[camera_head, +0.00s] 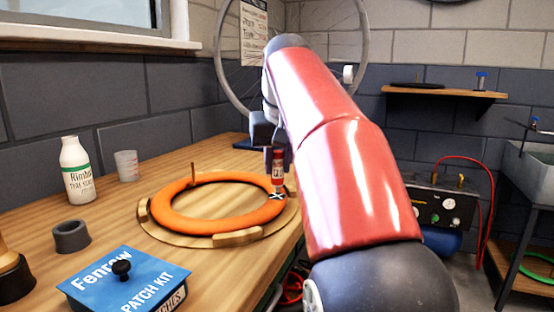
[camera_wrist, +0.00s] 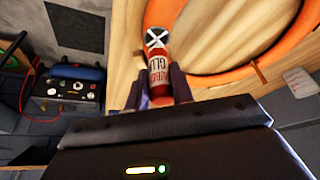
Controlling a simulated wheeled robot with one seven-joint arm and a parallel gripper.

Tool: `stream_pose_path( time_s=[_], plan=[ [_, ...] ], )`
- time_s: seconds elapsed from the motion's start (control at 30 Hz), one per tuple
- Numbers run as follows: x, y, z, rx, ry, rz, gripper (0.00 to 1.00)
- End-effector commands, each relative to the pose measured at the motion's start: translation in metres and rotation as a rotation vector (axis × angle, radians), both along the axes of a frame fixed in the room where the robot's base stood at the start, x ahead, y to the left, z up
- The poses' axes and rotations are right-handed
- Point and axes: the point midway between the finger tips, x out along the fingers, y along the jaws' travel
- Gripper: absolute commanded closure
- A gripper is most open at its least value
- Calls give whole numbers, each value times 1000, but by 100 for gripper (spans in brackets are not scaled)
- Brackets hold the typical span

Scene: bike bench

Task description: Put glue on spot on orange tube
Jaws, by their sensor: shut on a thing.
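An orange tube (camera_head: 180,219) lies as a ring on a round wooden holder on the bench, and part of it shows in the wrist view (camera_wrist: 239,78). My gripper (camera_head: 268,152) is shut on a red and white glue bottle (camera_head: 278,168). In the wrist view the glue bottle (camera_wrist: 159,72) points at the crossed spot, its tip over or against it. I cannot tell whether they touch or whether glue is out.
A blue patch kit box (camera_head: 110,285), a grey ring (camera_head: 71,237), a white bottle (camera_head: 76,170) and a clear cup (camera_head: 127,166) stand on the bench's left part. A bike wheel (camera_head: 222,60) is behind. A control box (camera_head: 437,209) is at right.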

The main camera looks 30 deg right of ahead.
Motion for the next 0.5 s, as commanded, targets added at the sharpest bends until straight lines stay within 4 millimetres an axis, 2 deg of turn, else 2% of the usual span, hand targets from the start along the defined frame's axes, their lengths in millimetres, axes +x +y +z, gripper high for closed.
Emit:
stream_pose_path(
  time_s=[0.37,0.5],
  plan=[
    [3,-3,1,-1,-2,0,98],
    [3,-3,8,-1,-2,1,98]
  ],
)
